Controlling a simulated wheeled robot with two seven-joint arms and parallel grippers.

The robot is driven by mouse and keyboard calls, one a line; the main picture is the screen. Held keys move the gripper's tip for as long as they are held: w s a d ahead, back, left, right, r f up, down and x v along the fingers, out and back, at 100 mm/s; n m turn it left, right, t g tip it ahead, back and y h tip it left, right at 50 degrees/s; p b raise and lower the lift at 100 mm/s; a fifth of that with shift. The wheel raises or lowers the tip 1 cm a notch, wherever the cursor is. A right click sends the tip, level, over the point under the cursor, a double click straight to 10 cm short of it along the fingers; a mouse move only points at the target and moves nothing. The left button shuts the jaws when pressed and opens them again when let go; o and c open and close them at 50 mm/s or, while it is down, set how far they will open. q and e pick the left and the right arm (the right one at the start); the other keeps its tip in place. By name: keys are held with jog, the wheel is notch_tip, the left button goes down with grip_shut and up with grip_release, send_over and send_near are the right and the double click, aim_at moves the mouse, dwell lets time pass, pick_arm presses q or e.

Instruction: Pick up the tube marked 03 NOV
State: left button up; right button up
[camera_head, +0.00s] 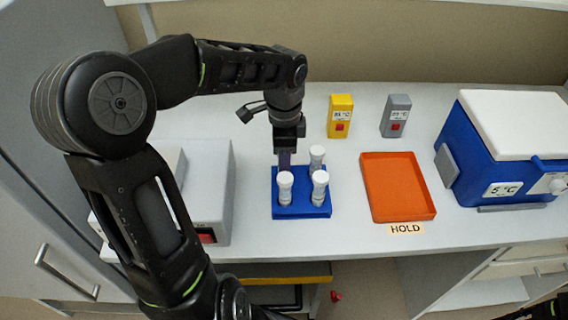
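A blue rack (291,211) stands on the white bench and holds three visible tubes with white caps: a front left tube (285,190), a front right tube (319,189) and a back right tube (316,160). The markings on the tubes are too small to read, so I cannot tell which is 03 NOV. My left gripper (285,158) points down over the back left part of the rack and hides that spot. I cannot tell whether its fingers are open or hold anything.
An orange tray (428,214) with a HOLD label (405,229) lies right of the rack. A yellow box (341,112) and a grey box (396,112) stand behind. A blue cooler (470,165) is at right, a grey device (222,195) left of the rack.

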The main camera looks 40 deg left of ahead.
dwell(0.3)
pick_arm(q)
grip_shut()
dwell(0.4)
